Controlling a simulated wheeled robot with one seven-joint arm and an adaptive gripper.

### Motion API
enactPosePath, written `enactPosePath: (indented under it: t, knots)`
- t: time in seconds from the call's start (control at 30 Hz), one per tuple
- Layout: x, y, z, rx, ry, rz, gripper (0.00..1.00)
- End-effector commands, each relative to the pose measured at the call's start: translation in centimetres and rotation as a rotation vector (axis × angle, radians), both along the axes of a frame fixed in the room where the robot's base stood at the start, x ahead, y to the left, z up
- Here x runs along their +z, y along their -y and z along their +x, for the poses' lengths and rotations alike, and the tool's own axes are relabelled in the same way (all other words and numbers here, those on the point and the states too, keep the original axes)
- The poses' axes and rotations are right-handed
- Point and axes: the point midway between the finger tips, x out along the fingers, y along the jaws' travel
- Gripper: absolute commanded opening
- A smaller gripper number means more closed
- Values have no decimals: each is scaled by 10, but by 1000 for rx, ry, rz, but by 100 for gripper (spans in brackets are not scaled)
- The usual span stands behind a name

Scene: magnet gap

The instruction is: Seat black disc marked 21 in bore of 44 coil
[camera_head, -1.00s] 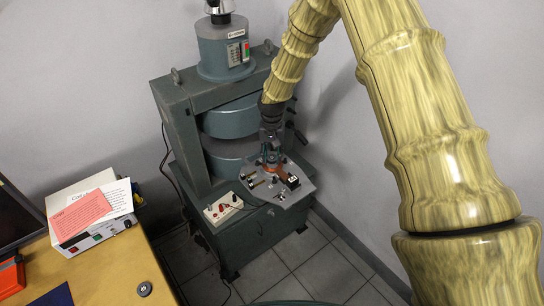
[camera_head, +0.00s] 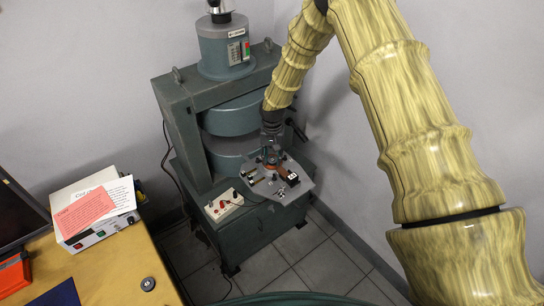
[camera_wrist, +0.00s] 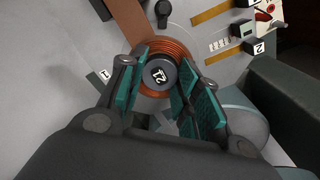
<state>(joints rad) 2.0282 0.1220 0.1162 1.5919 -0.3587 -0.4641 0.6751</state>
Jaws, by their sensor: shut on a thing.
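The black disc marked 21 (camera_wrist: 157,75) is between the fingertips of my gripper (camera_wrist: 160,88) in the wrist view, its number facing the camera and turned nearly upside down. My gripper is shut on it. A copper-wound coil (camera_wrist: 183,52) shows as a ring around the disc, which appears over the middle of the coil. I cannot tell whether the disc is above the bore or inside it. The bore is hidden by the disc, and no 44 mark is readable. In the head view my gripper (camera_head: 271,152) is over the grey plate (camera_head: 301,190) before the magnet.
A brown strip (camera_wrist: 127,22) runs beside the coil. Switches and terminals (camera_wrist: 255,28) stand on the plate. In the head view, the magnet frame (camera_head: 182,125) is close behind my gripper. A white switch box (camera_head: 224,206) is left of the plate. A desk (camera_head: 105,270) is at lower left.

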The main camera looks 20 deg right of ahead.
Motion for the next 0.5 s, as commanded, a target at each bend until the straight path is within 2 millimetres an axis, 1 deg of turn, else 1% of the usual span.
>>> enactPosePath:
  t: [0.03,0.07,0.1,0.17,0.5]
  knots:
    - [-2,0,0,0,0,0,12]
    - [-2,0,0,0,0,0,37]
    - [-1,0,0,0,0,0,44]
    - [-2,0,0,0,0,0,54]
    - [0,0,0,0,0,0,54]
